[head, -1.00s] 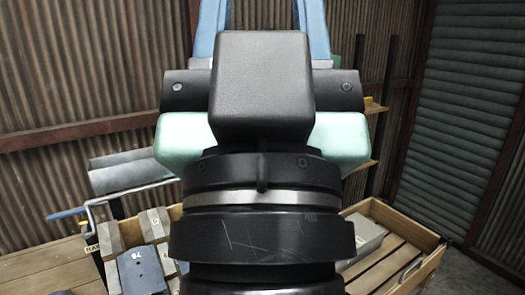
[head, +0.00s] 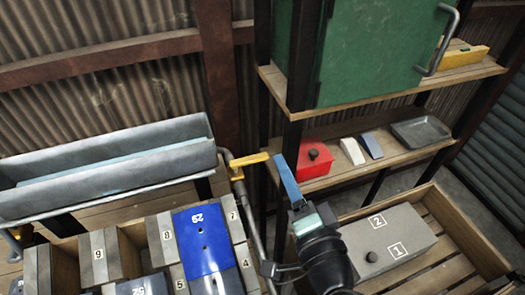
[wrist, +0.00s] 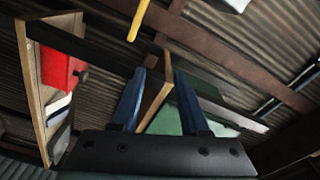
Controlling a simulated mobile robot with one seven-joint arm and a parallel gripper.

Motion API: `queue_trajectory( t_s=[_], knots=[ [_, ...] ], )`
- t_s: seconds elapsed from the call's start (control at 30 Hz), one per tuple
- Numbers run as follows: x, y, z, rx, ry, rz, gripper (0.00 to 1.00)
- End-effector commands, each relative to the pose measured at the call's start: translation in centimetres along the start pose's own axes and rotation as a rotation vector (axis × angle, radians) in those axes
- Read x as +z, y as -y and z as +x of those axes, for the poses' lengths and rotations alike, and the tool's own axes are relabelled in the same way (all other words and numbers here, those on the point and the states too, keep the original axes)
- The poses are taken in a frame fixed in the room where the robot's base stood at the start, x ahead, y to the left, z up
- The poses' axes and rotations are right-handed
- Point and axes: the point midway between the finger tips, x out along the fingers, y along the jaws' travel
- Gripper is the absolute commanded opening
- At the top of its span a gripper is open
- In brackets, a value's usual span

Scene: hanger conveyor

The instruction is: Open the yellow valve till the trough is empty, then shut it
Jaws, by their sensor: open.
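The grey trough (head: 190,130) lies along the left in the head view, with a pale bluish surface (head: 110,165) inside that looks like liquid. The yellow valve (head: 248,160) is at its right end, its handle pointing right, roughly level. The yellow handle also shows at the top of the wrist view (wrist: 138,18). My gripper (head: 281,160) is just right of the handle's tip in the head view, fingers pointing up. In the wrist view my gripper's blue fingers (wrist: 158,72) are apart, with nothing held between them. The handle there is beyond the fingertips, not between them.
A pipe (head: 254,225) runs down below the valve. Numbered blocks and a blue block (head: 203,245) stand below the trough. A shelf with a red box (head: 316,160) and a green cabinet (head: 375,45) are behind right. A wooden crate (head: 465,235) holds a grey box (head: 388,240).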

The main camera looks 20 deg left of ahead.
Motion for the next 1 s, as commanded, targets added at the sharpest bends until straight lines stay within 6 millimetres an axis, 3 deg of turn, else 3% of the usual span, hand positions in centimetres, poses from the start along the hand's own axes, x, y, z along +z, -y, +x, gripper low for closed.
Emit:
queue_trajectory(
  t_s=[0.03,0.13,0.37,0.57,0.8,1.0],
  knots=[
    [1.0,-1.5,-0.9,0.011,0.019,0.091,0.45],
    [2.4,-3.4,-2.4,0.009,0.042,0.235,0.45],
    [3.5,-5.0,-3.5,0.000,0.054,0.373,0.45],
    [3.6,-4.6,-0.8,-0.003,0.056,0.375,0.45],
    [3.9,-4.5,4.5,-0.002,0.057,0.372,0.45],
    [4.0,-4.7,7.6,-0.002,0.055,0.371,0.45]
  ],
)
